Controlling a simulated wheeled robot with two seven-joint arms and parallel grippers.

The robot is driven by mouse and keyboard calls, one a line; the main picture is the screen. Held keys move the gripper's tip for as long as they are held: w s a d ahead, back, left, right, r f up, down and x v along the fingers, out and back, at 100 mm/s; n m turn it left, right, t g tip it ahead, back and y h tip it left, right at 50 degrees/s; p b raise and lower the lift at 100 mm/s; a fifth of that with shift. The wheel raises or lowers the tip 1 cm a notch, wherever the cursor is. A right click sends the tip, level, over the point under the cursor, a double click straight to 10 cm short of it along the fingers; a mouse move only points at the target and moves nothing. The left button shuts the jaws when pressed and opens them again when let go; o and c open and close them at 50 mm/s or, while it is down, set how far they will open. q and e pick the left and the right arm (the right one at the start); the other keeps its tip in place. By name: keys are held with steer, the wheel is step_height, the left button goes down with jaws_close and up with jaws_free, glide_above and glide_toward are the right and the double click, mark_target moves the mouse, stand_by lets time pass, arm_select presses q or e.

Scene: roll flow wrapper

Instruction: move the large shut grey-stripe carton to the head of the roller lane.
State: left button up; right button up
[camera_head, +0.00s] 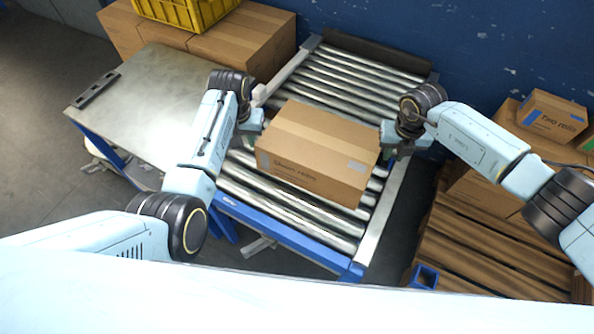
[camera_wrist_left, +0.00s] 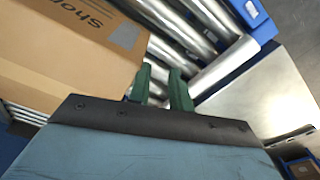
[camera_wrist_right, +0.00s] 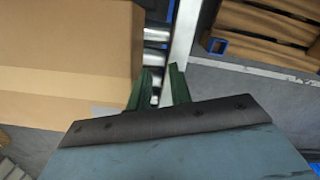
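A large shut brown carton (camera_head: 315,150) with dark print and a small grey patch lies flat on the roller lane (camera_head: 290,205). Bare rollers show behind and in front of it. My left gripper (camera_head: 252,124) is at its left side and my right gripper (camera_head: 390,142) at its right side. In the left wrist view, the green fingers (camera_wrist_left: 160,88) are slightly apart with nothing between them, beside the carton (camera_wrist_left: 60,60). In the right wrist view, the fingers (camera_wrist_right: 160,88) are likewise apart and empty beside the carton (camera_wrist_right: 70,50). I cannot tell whether either gripper touches it.
A dark bar (camera_head: 375,50) crosses the lane's far end; a blue beam (camera_head: 290,238) edges the near end. A metal table (camera_head: 150,90) stands left. Cartons (camera_head: 265,40) with a yellow crate (camera_head: 185,10) stand behind. A wooden pallet (camera_head: 470,245) with cartons is right.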

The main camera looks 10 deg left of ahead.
arm_select(q)
steer(key=shift+r, duration=0.15)
step_height(320, 180, up, 12)
steer(key=shift+s, duration=0.45)
arm_select(e)
step_height(320, 180, up, 12)
steer(key=shift+s, duration=0.45)
